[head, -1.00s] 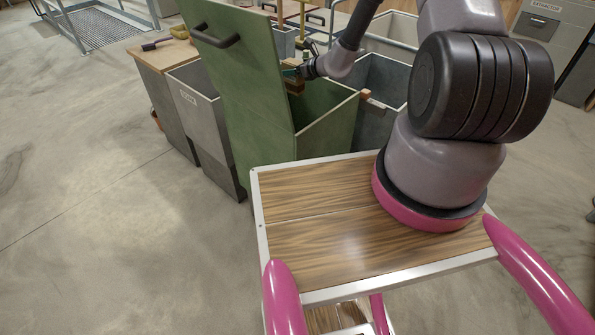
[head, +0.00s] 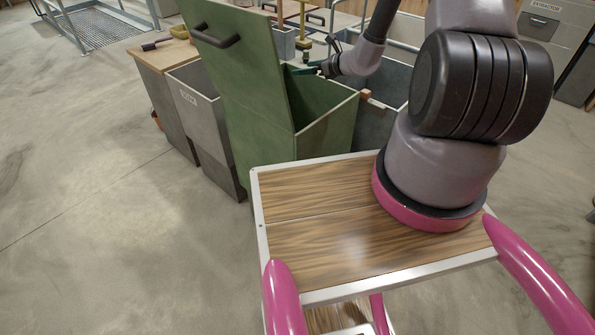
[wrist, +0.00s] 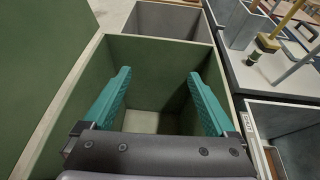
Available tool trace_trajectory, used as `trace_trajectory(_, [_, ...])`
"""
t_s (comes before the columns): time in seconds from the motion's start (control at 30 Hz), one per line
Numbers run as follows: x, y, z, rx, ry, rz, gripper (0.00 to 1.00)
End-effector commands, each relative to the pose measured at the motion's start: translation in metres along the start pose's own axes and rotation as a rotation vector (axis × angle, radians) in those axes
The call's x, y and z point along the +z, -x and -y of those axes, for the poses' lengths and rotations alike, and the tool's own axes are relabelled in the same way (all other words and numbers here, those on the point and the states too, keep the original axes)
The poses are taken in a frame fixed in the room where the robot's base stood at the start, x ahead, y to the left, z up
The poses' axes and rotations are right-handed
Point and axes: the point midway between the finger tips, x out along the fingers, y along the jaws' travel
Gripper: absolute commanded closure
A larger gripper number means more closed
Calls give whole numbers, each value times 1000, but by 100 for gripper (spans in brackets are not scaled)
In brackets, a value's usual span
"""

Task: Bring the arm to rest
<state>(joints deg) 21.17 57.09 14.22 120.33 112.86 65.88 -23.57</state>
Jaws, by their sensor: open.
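My gripper (head: 312,69) is open and hangs over the green bin (head: 327,133), whose lid (head: 235,75) stands raised. In the wrist view my gripper (wrist: 159,73) shows two teal fingers spread apart with nothing between them. They point down into the green bin (wrist: 143,48), whose pale floor shows between them. My arm reaches out from its base on the wood-topped cart, with its upper part cut off by the frame top.
Grey bins stand on both sides of the green one; the left bin (head: 193,97) carries a label. A counter (wrist: 262,75) with upright tools is at the right in the wrist view. The floor (head: 90,200) at left is clear.

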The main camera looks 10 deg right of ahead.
Motion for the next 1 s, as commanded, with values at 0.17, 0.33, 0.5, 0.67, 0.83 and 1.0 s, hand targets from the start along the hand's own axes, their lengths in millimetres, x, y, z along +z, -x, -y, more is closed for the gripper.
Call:
trace_trajectory(0.17, [0, 16, 0, -1, 0, 0, 9])
trace_trajectory(0.33, [0, 18, 0, -1, 0, 0, 9])
trace_trajectory(0.5, [0, 18, 0, -1, 0, 0, 9])
trace_trajectory(0.67, [6, 19, -1, 7, 13, 4, 9])
trace_trajectory(0.83, [57, 32, -20, 101, 155, 28, 9])
trace_trajectory(1.0, [132, 67, -64, 264, 424, 44, 9])
